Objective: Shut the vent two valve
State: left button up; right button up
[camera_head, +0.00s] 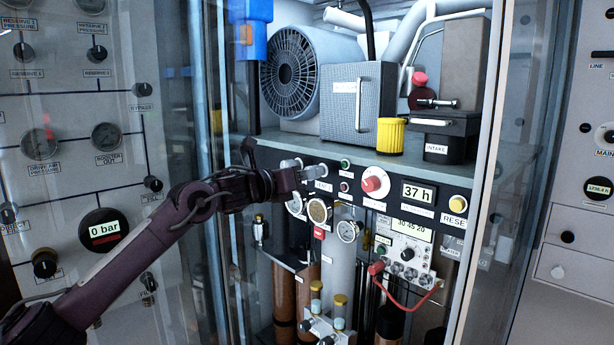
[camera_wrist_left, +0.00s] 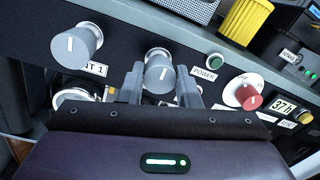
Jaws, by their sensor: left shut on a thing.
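The panel (camera_wrist_left: 205,75) carries two grey knobs with white marks. The left knob (camera_wrist_left: 75,42) sits beside a label ending in "T 1", partly hidden. The other knob (camera_wrist_left: 159,72) is to its right, left of the POWER label, and I take it as the vent two valve; its own label is hidden. Its white mark is nearly upright in the left wrist view. My left gripper (camera_wrist_left: 160,86) is shut on this knob, one finger on each side. In the head view the left gripper (camera_head: 300,176) reaches the panel's upper left, partly covering the knobs.
Right of the knob are a green button (camera_wrist_left: 215,60) and a red knob (camera_wrist_left: 249,99). Round gauges (camera_head: 348,231) sit below. A yellow cup-like part (camera_head: 390,136) stands on the shelf above. A glass panel edge (camera_head: 215,180) stands left, a frame post (camera_head: 478,180) right.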

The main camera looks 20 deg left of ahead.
pick_arm(q)
jog(key=shift+f+m, duration=0.25)
jog(key=shift+m, duration=0.05)
dwell(0.4)
jog(key=o, duration=1)
jog(key=shift+r, duration=0.15)
jog(key=shift+b+v, duration=1.7)
jog(key=shift+v, duration=2.15)
